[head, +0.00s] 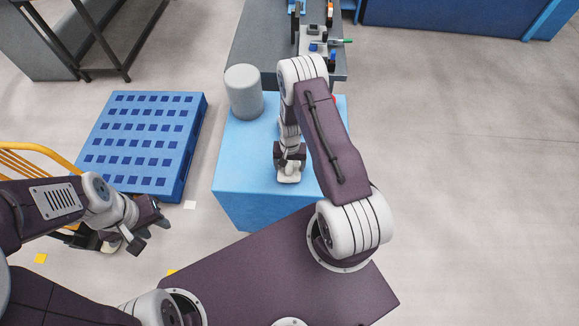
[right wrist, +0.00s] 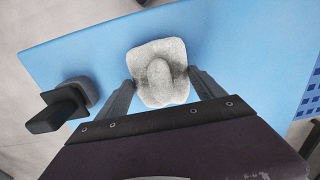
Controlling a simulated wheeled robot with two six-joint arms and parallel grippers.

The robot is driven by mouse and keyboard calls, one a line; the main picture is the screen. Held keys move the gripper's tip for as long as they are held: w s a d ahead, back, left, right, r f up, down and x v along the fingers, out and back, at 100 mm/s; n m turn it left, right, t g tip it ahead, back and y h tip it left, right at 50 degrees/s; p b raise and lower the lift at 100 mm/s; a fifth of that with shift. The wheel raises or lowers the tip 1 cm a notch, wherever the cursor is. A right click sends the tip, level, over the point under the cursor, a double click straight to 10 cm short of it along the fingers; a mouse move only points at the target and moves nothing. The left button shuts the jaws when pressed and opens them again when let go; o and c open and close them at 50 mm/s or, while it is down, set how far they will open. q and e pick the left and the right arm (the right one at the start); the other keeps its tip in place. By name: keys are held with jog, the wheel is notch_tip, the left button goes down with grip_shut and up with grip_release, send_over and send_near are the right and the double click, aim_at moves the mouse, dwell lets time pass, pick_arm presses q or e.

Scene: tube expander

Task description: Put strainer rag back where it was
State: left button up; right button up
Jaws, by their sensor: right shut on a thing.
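The strainer rag, a pale grey-white speckled cloth with a raised lump in its middle, shows in the right wrist view (right wrist: 158,75) between the two fingers. In the head view a small pale part of it (head: 288,180) shows under my right gripper (head: 289,164), over the light-blue table (head: 262,197). My right gripper is shut on the rag; I cannot tell whether the rag touches the table top. My left gripper (head: 150,235) is open and empty, left of the table and away from the rag.
A light grey cylinder (head: 243,92) stands at the table's back left. A black object (right wrist: 70,103) is near the table edge in the right wrist view. A blue pallet (head: 138,145) lies on the floor at left. A grey bench with small items (head: 318,42) stands behind the table.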

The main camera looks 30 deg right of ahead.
aim_at(290, 164)
jog(key=shift+f, duration=0.9)
jog(key=o, duration=1.3)
notch_tip(290, 164, up, 12)
jog(key=shift+r+b, duration=0.2)
jog(key=shift+b, duration=0.3)
jog(key=s+a+r+n, duration=0.2)
jog(key=s+r, duration=0.2)
jog(key=r, duration=0.1)
jog(key=s+a+r+n, duration=0.2)
jog(key=s+a+r, duration=0.1)
jog(key=s+r, duration=0.1)
jog(key=s+a+r+n+t, duration=0.1)
jog(key=s+a+r+n, duration=0.1)
jog(key=s+r, duration=0.2)
jog(key=shift+s+a+r, duration=0.15)
jog(key=shift+r, duration=0.3)
jog(key=shift+s+a+r, duration=0.1)
jog(key=shift+r, duration=0.3)
